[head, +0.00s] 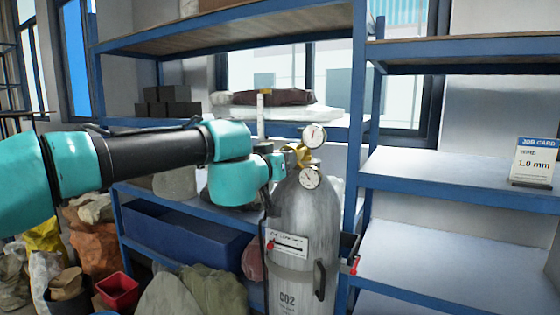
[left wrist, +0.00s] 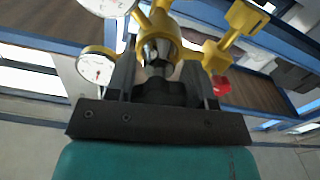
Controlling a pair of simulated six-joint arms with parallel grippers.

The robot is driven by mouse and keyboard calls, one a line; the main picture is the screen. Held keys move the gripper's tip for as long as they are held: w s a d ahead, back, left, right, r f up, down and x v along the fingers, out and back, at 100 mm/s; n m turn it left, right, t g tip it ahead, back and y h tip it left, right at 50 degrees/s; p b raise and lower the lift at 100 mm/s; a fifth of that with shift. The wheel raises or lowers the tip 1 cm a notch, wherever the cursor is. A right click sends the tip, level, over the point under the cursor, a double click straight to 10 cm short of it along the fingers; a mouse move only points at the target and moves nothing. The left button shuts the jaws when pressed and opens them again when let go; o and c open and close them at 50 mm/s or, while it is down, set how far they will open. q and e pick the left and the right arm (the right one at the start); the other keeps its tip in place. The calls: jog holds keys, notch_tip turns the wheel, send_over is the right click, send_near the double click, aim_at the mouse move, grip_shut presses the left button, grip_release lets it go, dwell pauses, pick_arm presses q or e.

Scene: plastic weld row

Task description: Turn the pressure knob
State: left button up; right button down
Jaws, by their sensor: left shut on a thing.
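A grey CO2 cylinder (head: 300,215) stands upright in front of the shelving in the head view. Its brass regulator (head: 298,155) carries two round white gauges, an upper one (head: 313,136) and a lower one (head: 310,177). My left gripper (head: 284,163) reaches the regulator from the left. In the left wrist view its dark fingers (left wrist: 155,75) are shut on the dark pressure knob (left wrist: 153,52) at the front of the yellow regulator body (left wrist: 160,27). The fingers hide part of the knob. A red knob (left wrist: 221,86) is to the right, apart from the fingers.
Blue metal shelving (head: 360,120) stands behind the cylinder. A job card (head: 535,160) reading 1.0 mm stands on a right shelf. A label card (head: 287,243) is on the cylinder's front. Sacks (head: 95,245), a red bucket (head: 118,290) and a blue bin (head: 185,235) are at lower left.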

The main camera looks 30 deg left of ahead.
pick_arm(q)
jog(key=shift+m, duration=1.1)
jog(key=o, duration=0.9)
jog(key=shift+s, duration=0.1)
